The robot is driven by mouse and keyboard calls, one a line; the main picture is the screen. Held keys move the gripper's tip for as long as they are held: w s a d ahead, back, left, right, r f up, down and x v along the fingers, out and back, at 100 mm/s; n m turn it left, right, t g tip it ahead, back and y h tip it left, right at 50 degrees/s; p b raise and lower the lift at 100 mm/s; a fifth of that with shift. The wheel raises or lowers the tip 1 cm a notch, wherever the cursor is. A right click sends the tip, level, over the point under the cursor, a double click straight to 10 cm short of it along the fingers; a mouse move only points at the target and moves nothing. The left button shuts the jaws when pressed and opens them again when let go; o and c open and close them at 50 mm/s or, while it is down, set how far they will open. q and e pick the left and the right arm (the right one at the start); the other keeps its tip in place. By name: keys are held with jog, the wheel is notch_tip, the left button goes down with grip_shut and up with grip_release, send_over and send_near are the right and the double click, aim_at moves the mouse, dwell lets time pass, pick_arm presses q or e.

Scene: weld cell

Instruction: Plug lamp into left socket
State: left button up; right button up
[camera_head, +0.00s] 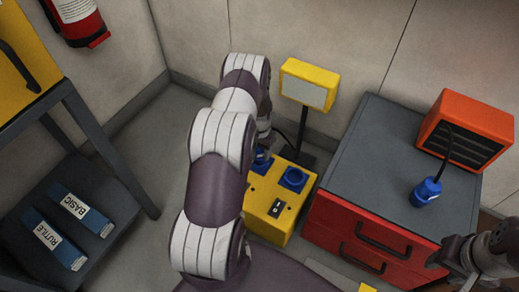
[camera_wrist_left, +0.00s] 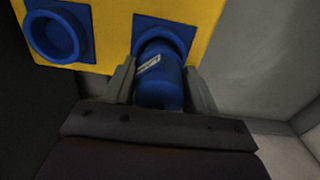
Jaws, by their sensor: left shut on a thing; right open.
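The yellow lamp (camera_head: 308,87) stands on a dark post behind the yellow socket box (camera_head: 262,222). My left arm reaches down to the box, and its gripper (camera_wrist_left: 159,78) is shut on a blue plug (camera_wrist_left: 159,86). The plug's front end is at the mouth of the left socket (camera_wrist_left: 150,27); how deep it sits I cannot tell. In the head view my arm partly hides the plug and left socket. The right socket (camera_head: 293,178) is empty and also shows in the wrist view (camera_wrist_left: 55,37). My right gripper (camera_head: 438,262) is open and empty, at the lower right.
A red cabinet (camera_head: 345,150) with a grey top stands right of the box. On it are an orange heater (camera_head: 470,125) and its blue plug (camera_head: 426,192) on a black cord. A rocker switch (camera_head: 277,207) is on the box.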

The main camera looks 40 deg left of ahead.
pick_arm(q)
jog(key=shift+r+p, duration=0.1)
jog(key=shift+p, duration=0.2)
dwell(0.5)
jog(key=shift+f+b, duration=0.45)
jog(key=shift+f, duration=0.25)
jog(key=o, duration=0.9)
jog(key=shift+r, duration=0.1)
notch_tip(320, 180, up, 11)
jog(key=p, duration=0.9)
jog(key=shift+p, duration=0.3)
